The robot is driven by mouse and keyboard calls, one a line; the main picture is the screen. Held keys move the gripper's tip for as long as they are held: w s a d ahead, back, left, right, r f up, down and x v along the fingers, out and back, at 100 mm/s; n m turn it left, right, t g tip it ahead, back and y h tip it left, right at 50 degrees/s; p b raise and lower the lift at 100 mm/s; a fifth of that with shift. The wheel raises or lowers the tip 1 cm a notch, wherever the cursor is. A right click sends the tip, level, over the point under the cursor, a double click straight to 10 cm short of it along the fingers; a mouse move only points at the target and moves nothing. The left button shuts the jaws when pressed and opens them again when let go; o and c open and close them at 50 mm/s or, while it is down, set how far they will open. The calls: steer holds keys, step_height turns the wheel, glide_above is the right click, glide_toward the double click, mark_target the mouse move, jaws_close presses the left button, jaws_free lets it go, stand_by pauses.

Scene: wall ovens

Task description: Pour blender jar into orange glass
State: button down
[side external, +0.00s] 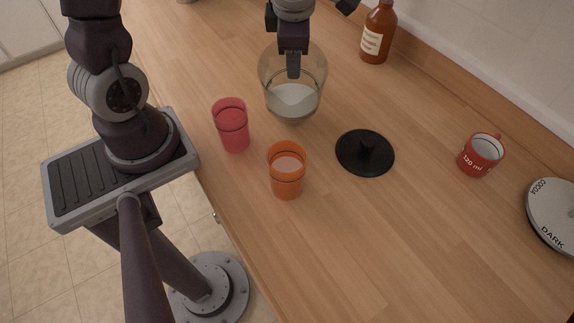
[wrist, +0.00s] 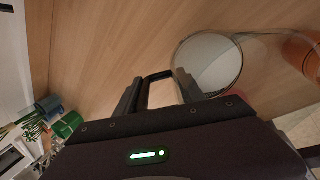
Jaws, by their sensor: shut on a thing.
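The clear blender jar (side external: 309,80) holds a pale whitish content and stands roughly upright at the top middle of the side view. I cannot tell whether its base touches the counter. My gripper (side external: 293,70) is at the jar's near side, shut on its dark handle (wrist: 157,76), which shows between the fingers in the wrist view. The jar's round mouth (wrist: 208,63) shows there too. The orange glass (side external: 287,175) stands upright on the counter, nearer the camera than the jar, with a pale pinkish surface inside. An orange form, likely this glass (wrist: 303,54), is cut off at the wrist view's right edge.
A pink-red glass (side external: 232,127) stands left of the orange glass, near the counter edge. A black lid (side external: 366,152) lies to the right. Beyond are a red measuring cup (side external: 481,155), a round tin (side external: 554,215) and a brown bottle (side external: 378,32). The counter's front right is clear.

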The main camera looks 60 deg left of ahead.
steer(key=shift+w+a+h+b, duration=0.2)
steer(key=shift+a+h+b, duration=0.05)
steer(key=shift+h+b, duration=0.1)
steer(key=shift+w+a+f+g+h+b, duration=0.2)
steer(key=shift+f+g+h+b, duration=0.1)
steer(key=shift+f+h, duration=0.1)
steer(key=shift+w+a+f+g+h+b, duration=0.2)
steer(key=shift+f+g+h, duration=0.1)
steer(key=shift+f, duration=0.1)
steer(key=shift+w+a+f+g+h+b, duration=0.1)
steer(key=shift+a+f+g+h+b, duration=0.15)
steer(key=shift+f+g+h+b, duration=0.5)
steer(key=shift+f, duration=0.15)
